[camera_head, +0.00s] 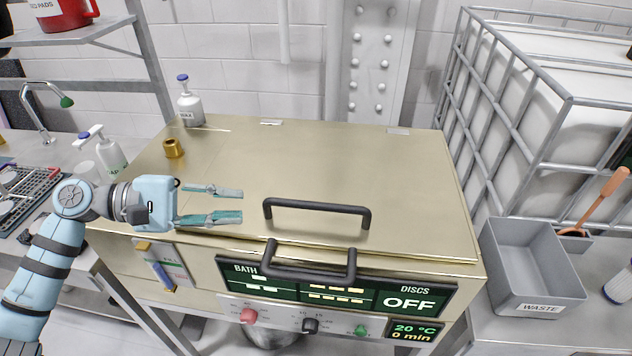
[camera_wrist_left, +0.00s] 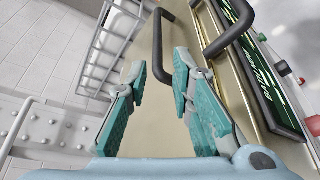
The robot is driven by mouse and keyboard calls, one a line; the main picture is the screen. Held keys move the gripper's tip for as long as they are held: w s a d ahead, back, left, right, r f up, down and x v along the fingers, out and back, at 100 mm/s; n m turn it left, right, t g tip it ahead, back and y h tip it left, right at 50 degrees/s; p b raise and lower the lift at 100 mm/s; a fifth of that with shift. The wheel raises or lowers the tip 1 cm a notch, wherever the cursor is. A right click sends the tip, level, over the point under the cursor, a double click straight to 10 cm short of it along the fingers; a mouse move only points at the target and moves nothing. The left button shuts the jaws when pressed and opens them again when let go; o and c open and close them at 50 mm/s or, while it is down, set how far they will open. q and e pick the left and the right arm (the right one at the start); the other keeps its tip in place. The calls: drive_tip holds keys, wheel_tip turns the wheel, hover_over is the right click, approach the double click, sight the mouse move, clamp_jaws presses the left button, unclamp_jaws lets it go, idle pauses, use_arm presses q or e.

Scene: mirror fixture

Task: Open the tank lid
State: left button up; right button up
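The tank lid (camera_head: 400,170) is a wide brass-coloured plate lying flat and shut on the tank (camera_head: 205,265). A dark bar handle (camera_head: 318,204) stands on the lid near its front edge; it also shows in the left wrist view (camera_wrist_left: 160,42). A second dark bar handle (camera_head: 308,274) is at the tank's front, below the lid edge. My left gripper (camera_head: 241,204) is open and empty, its fingers pointing right toward the lid handle, a short gap away from it. My right gripper is not in view.
A brass fitting (camera_head: 173,148) and a white bottle (camera_head: 190,105) stand at the left rear. A caged white container (camera_head: 545,100) and a grey waste bin (camera_head: 530,265) are at the right. The front panel (camera_head: 335,293) reads OFF. The lid's middle is clear.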

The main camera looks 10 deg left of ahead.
sight(298, 205)
use_arm(q)
drive_tip(key=shift+w+d+f, duration=0.1)
drive_tip(key=shift+w, duration=0.45)
drive_tip(key=shift+w+d+f, duration=0.1)
drive_tip(key=shift+w+d, duration=0.05)
drive_tip(key=shift+d, duration=0.15)
drive_tip(key=d, duration=0.4)
drive_tip(key=shift+d, duration=0.3)
drive_tip(key=x, duration=0.8)
drive_tip(key=shift+w+f, duration=0.25)
drive_tip(key=shift+w, duration=0.05)
drive_tip(key=shift+d, duration=0.35)
drive_tip(key=shift+f, duration=0.1)
clamp_jaws()
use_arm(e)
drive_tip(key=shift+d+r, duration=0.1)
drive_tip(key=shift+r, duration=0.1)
